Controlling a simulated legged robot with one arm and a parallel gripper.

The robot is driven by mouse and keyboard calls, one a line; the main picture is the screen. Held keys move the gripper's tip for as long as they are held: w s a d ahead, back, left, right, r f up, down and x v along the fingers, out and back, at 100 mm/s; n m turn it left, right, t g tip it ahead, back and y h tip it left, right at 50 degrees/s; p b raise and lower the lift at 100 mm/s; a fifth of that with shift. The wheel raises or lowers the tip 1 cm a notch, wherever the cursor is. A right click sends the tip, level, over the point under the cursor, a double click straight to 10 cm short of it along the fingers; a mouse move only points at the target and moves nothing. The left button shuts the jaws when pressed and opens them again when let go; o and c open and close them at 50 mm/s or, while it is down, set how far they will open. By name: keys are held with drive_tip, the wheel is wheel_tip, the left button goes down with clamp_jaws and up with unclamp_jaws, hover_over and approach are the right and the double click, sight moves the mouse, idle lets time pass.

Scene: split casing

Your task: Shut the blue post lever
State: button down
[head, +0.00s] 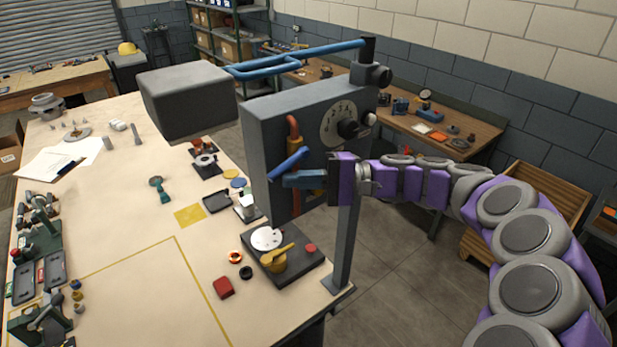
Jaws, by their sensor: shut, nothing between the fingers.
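A short blue lever (289,163) sits slanted beside an upright orange post (294,133) on the side of the grey casing panel (285,118). A longer blue bar (310,56) runs left from the top of the dark post above the casing; I cannot tell for certain which of the two is the named lever. My gripper (305,179) reaches in from the right, shut and empty, with its tip pointing left just below the short blue lever. I cannot tell whether it touches the lever. My gripper hides the lower middle of the orange post.
A large grey block (187,100) hangs left of the panel under the blue bar. A dial (338,123) and dark knob are on the panel's face. A dark base with a yellow handle (277,257) stands below. The yellow-outlined area of the table (150,290) is clear.

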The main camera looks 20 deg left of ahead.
drive_tip(key=shift+r+y, duration=0.15)
drive_tip(key=shift+y, duration=0.15)
drive_tip(key=s+f+b+v, duration=0.1)
drive_tip(key=f+b+v, duration=0.1)
drive_tip(key=v, duration=1)
drive_tip(key=shift+f+b, duration=0.4)
drive_tip(key=shift+b, duration=0.45)
